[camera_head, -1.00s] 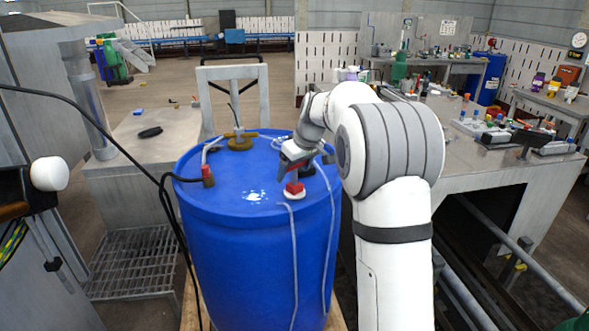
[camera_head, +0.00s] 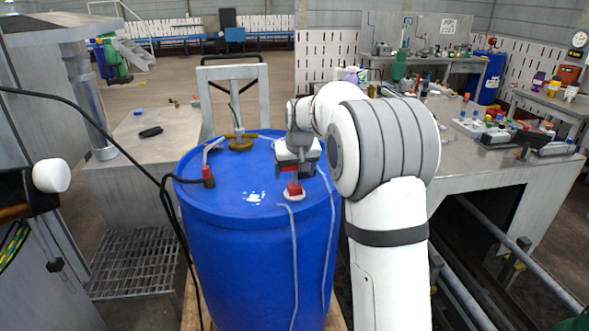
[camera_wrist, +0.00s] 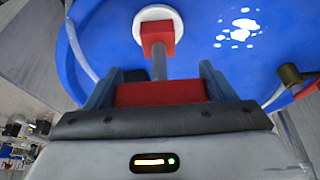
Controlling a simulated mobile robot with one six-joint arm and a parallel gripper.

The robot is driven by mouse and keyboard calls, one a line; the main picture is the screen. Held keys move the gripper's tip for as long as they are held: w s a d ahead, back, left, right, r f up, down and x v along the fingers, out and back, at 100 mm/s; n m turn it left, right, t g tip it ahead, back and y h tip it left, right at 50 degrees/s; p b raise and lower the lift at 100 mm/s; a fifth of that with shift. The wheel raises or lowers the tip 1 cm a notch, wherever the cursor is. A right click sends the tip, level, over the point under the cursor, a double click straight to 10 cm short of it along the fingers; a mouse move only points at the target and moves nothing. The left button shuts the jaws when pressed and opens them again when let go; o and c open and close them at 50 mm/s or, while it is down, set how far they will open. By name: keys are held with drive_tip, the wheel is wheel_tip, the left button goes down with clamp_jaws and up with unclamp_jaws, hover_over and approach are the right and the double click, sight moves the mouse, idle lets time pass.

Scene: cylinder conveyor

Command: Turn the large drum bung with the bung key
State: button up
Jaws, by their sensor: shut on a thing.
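The blue drum (camera_head: 235,215) stands upright at the centre of the head view. A round white bung (camera_head: 293,196) sits on its top, near the front right; it also shows in the wrist view (camera_wrist: 146,15). A red block (camera_wrist: 158,36) sits over the bung, with a grey shaft (camera_wrist: 159,66) running from it towards my gripper. My gripper (camera_head: 292,180) is above the bung, shut on the red handle of the bung key (camera_wrist: 160,94). The handle lies between both fingers. The exact fit of key and bung cannot be made out.
A brass fitting (camera_head: 239,143) and a red-and-brass fitting (camera_head: 208,178) with a black hose stand on the drum top. Pale hoses hang down the drum's front. A cluttered bench (camera_head: 480,172) is on the right, a grey table (camera_head: 170,142) on the left.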

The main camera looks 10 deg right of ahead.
idle(0.3)
drive_tip(key=m+h, duration=0.1)
drive_tip(key=m, duration=0.2)
drive_tip(key=shift+m, duration=0.3)
drive_tip(key=shift+c, duration=0.5)
drive_tip(key=shift+n, duration=0.4)
drive_tip(key=shift+r+p, duration=1.7)
drive_tip(key=shift+r, duration=0.6)
drive_tip(key=shift+f, duration=0.1)
